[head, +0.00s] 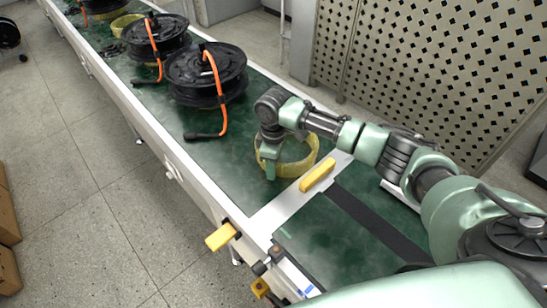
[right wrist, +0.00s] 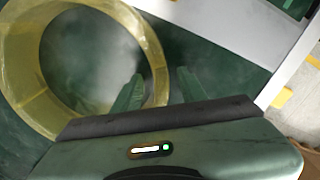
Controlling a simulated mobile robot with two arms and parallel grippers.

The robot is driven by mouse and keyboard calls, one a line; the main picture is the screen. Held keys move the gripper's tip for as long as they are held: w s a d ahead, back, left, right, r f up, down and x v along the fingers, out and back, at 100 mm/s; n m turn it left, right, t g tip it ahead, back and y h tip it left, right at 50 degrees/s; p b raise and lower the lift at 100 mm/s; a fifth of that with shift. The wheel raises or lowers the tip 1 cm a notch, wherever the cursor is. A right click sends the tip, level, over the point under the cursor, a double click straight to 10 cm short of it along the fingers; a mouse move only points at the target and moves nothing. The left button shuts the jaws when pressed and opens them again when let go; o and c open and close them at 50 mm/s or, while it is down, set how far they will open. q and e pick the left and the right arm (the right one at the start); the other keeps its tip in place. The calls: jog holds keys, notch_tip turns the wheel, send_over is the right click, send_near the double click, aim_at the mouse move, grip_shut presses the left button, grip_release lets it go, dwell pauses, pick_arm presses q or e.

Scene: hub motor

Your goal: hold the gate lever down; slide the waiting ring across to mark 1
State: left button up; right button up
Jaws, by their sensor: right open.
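A translucent yellow ring (head: 296,158) lies on the green belt, just beyond a white plate (head: 283,208) that crosses the belt. It also shows in the right wrist view (right wrist: 28,98). My right gripper (head: 268,164) is open and low at the ring's left side. In the right wrist view, one finger of the gripper (right wrist: 160,85) overlaps the ring's inside and the other is outside its wall; contact cannot be told. A yellow lever (head: 221,236) sticks out from the near side of the conveyor, with no gripper on it. My left gripper is out of view.
A yellow bar (head: 317,175) sits on the white plate. Black hub motors with orange cables (head: 207,75) stand farther up the belt. A dark strip (head: 375,221) crosses the belt on this side. A perforated panel (head: 430,70) stands behind.

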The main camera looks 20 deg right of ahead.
jog(key=shift+f, duration=0.1)
jog(key=c, duration=0.8)
grip_shut()
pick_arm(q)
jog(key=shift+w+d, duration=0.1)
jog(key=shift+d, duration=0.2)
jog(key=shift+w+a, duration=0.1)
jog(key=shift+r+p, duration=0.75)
pick_arm(e)
jog(key=shift+r, duration=0.35)
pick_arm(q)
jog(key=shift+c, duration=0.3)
